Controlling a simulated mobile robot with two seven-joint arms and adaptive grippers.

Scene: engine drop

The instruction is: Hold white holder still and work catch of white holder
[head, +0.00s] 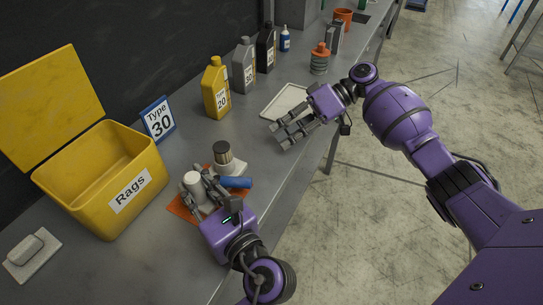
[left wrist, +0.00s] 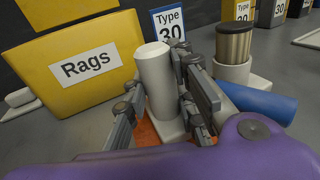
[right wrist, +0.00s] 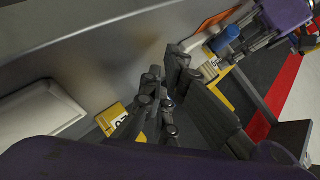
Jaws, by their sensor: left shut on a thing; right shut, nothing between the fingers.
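The white holder has a pale base and an upright white cylinder (left wrist: 153,72). My left gripper (head: 201,186) is shut around this cylinder, with its fingers on both sides. A white cup (left wrist: 232,74) on a pale base, holding a brass-coloured part with a dark cap (head: 222,152), stands just behind; I cannot tell whether the two bases are joined. No catch can be made out; the fingers hide part of the holder. My right gripper (head: 281,134) is shut and empty above the table, right of the holder and next to the pale tray (head: 266,113).
A blue cylinder (head: 235,183) lies beside the holder, over an orange mat (head: 183,211). The yellow Rags bin (head: 77,200) stands left. A yellow bottle (head: 215,90), a grey bottle (head: 244,67) and a Type 30 sign (head: 158,119) stand along the back. The table's front edge is to the right.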

